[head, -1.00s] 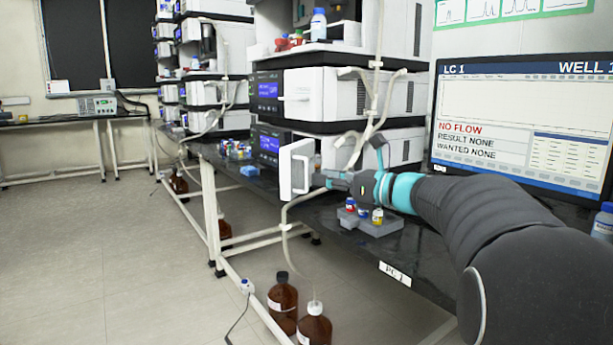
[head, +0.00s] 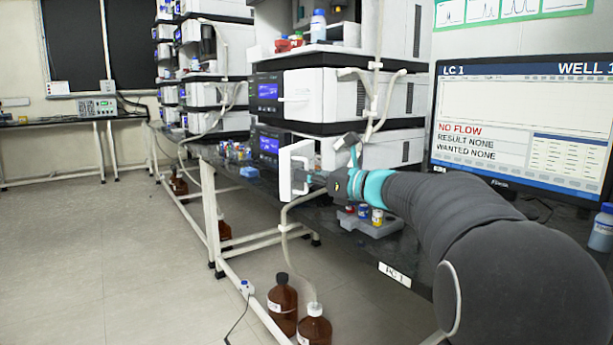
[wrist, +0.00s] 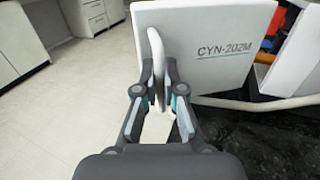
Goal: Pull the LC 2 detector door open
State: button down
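The detector door (head: 288,160) is a white panel standing out from the front of the lowest module in the near stack. I cannot read from the frames which LC it belongs to. In the wrist view the door (wrist: 222,50) carries the print CYN-202M. Its handle (wrist: 156,55) is a thin white upright bar, seen nearly edge-on. My gripper (wrist: 158,75) has one finger on each side of the handle, close against it. In the head view my gripper (head: 315,180) is at the door's right side, and the arm partly covers the module behind.
A grey vial rack (head: 372,226) sits on the dark bench under my arm. Brown bottles (head: 283,300) stand on the floor by the bench frame. A monitor (head: 520,125) showing LC 1 stands at the right. The floor (head: 110,250) at the left is clear.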

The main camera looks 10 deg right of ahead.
jog(key=shift+s+d+p, duration=0.15)
jog(key=shift+d+p, duration=0.25)
jog(key=shift+d, duration=0.1)
jog(key=shift+s+d+p, duration=0.15)
jog(key=shift+d+p, duration=0.2)
jog(key=shift+d, duration=0.15)
jog(key=c, duration=1.3)
grip_release()
jog(key=shift+d, duration=0.1)
jog(key=shift+o, duration=0.2)
jog(key=v, duration=1.2)
